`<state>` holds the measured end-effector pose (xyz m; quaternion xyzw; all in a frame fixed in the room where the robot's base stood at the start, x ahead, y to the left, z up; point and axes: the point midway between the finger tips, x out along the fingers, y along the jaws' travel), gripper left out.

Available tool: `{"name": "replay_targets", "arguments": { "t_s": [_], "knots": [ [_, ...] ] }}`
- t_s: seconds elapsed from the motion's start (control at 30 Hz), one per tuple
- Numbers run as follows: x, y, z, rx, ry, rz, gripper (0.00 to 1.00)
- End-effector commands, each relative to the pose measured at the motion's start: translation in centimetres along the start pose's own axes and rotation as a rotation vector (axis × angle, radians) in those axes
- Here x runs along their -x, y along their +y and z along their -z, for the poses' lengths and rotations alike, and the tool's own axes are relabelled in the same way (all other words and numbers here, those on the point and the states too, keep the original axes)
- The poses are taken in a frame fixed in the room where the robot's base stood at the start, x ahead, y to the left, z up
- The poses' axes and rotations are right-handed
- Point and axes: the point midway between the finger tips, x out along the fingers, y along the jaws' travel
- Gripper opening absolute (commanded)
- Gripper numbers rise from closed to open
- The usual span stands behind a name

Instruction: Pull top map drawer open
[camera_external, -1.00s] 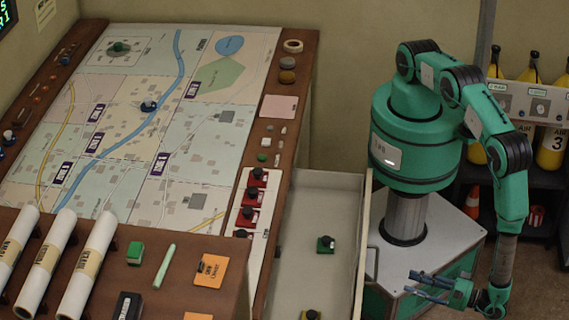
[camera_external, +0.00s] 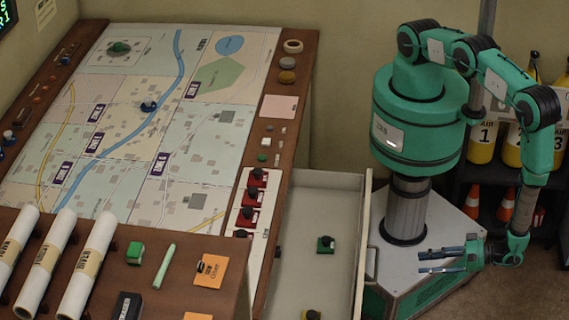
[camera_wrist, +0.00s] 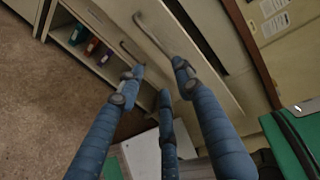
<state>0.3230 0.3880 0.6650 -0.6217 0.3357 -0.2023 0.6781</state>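The map drawer (camera_external: 330,197) stands pulled out from the right side of the map console, its pale inside showing. Its front carries a bar handle (camera_external: 372,264). In the wrist view a pale drawer front with a bar handle (camera_wrist: 152,36) lies beyond my fingers, with a second handle (camera_wrist: 130,53) lower on the cabinet. I cannot tell for sure which is the top drawer's. My gripper (camera_external: 420,262) is open and empty, to the right of the drawer front and apart from its handle. Its spread blue fingers also show in the wrist view (camera_wrist: 158,75).
A green-and-black item (camera_external: 326,244) and a yellow-and-black item (camera_external: 311,315) lie in the drawer. The map table (camera_external: 293,130) fills the left. Yellow cylinders (camera_external: 481,143) and orange cones (camera_external: 506,205) stand on a rack at right. Bare floor (camera_wrist: 50,110) shows beside the cabinet.

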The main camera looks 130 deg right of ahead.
Motion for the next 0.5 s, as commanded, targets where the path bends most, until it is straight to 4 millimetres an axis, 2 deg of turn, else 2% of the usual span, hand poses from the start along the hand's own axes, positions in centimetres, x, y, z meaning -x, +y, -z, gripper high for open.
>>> {"name": "replay_targets", "arguments": {
  "t_s": [0.27, 0.5],
  "knots": [
    [-0.7, 0.0, 0.0, 0.000, 0.001, 0.001, 0.35],
    [-3.2, 0.0, 0.1, 0.002, 0.002, 0.001, 0.35]
  ]
}}
